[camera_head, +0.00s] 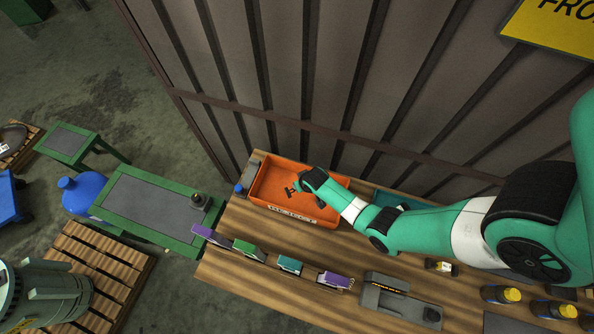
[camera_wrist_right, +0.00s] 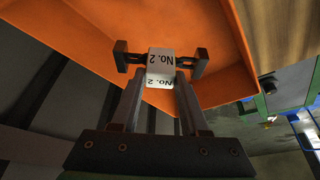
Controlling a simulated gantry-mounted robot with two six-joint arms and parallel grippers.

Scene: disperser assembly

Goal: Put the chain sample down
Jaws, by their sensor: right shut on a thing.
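My right gripper (camera_head: 294,190) reaches in from the right and is over the orange bin (camera_head: 270,178), which has a white label on its front wall. In the right wrist view, my right gripper (camera_wrist_right: 160,62) is shut on a white piece (camera_wrist_right: 160,66) marked "No. 2", which I take to be the chain sample. The orange bin (camera_wrist_right: 60,55) fills much of that view behind the piece. I cannot tell whether the piece touches the bin floor. My left gripper is not in view.
A row of coloured blocks, including a green block (camera_head: 248,248) and a purple block (camera_head: 333,280), lines the wooden bench (camera_head: 235,270). A grey device (camera_head: 400,298) and several yellow-topped black containers (camera_head: 502,294) stand to the right. A ribbed wall (camera_head: 300,70) rises behind the bin.

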